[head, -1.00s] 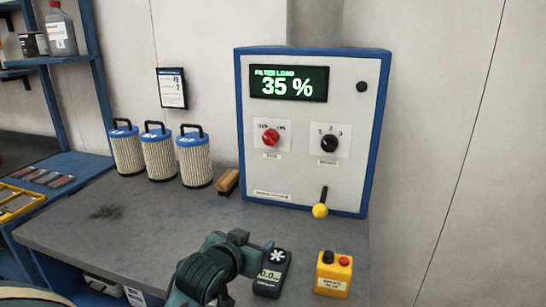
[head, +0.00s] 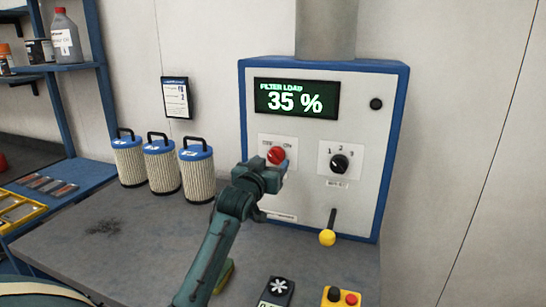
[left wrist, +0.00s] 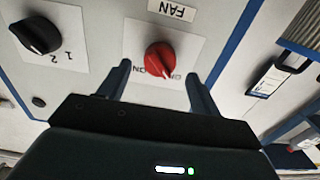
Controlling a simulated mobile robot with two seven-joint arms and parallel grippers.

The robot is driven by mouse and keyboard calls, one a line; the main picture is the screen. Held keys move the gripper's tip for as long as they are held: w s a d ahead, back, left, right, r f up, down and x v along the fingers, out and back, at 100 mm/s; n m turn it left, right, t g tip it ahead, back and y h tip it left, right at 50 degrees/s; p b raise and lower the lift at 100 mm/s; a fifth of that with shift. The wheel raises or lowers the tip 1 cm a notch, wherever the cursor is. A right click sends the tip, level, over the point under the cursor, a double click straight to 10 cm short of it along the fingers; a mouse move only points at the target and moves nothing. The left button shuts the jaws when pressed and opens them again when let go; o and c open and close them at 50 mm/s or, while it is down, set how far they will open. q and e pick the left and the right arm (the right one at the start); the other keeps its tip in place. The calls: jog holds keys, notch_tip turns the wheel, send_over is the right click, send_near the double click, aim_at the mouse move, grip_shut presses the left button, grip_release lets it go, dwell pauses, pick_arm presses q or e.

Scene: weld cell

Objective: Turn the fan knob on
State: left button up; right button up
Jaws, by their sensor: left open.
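The red fan knob (head: 277,156) is on the panel of the control cabinet (head: 286,214), below the display. Its plate has OFF at left and ON at right in the head view. My left gripper (head: 268,172) is right in front of it and hides its lower part. In the left wrist view the red knob (left wrist: 160,58) shows upside down with a FAN label. My left gripper's open fingers (left wrist: 157,74) are on either side of it, seemingly short of touching. I cannot tell its exact setting. My right gripper is out of view.
A black selector knob (head: 339,163) sits right of the fan knob. A lever with a yellow ball (head: 327,237) is below. Filter cartridges (head: 162,168) stand on the bench at left. A handheld meter (head: 276,291) and a yellow button box (head: 341,297) lie in front.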

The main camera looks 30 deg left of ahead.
aim_at(273, 159)
pick_arm(q)
jog(key=shift+x, duration=1.65)
jog(key=shift+c, duration=0.3)
jog(key=c, duration=0.9)
